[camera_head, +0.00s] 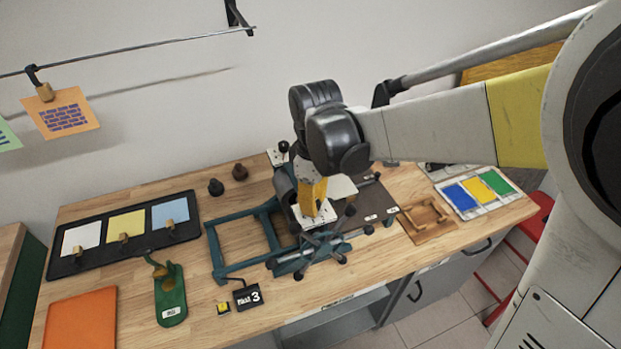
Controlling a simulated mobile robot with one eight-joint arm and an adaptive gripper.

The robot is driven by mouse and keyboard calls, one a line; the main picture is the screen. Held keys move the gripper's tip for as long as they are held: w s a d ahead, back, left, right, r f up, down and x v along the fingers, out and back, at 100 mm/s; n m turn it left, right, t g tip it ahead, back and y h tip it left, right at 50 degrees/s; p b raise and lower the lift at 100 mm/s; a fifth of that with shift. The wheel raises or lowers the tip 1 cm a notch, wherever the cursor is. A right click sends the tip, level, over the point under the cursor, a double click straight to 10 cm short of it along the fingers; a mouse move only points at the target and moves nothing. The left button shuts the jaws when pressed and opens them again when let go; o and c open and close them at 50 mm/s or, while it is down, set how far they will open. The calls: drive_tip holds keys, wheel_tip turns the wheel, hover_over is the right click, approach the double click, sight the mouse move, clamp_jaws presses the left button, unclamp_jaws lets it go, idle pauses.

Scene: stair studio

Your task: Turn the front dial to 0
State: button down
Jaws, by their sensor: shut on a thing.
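A teal metal press-like machine (237,277) stands in the middle of the wooden bench, with an open frame on its left and a dark star-shaped handle (322,250) at its front. My gripper (316,213) reaches down from above over the right part of this machine, beside its dark roller. It is shut on a small part there, which appears to be the front dial. The fingertips and the arm's end cover the dial, so its marks and the number it points to cannot be read.
To the left are a black tray (62,268) with three coloured cards, an orange sheet (80,321) and a green stand (171,310). A small black sign with a 3 (247,296) stands at the front. To the right are a wooden frame (408,228) and a colour tray (453,209).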

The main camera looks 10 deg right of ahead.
drive_tip(key=c, duration=1.2)
unclamp_jaws()
drive_tip(key=shift+o, duration=0.2)
drive_tip(key=shift+r, duration=0.15)
wheel_tip(320, 180, up, 12)
drive_tip(key=shift+d+f, duration=0.1)
drive_tip(key=shift+f, duration=0.1)
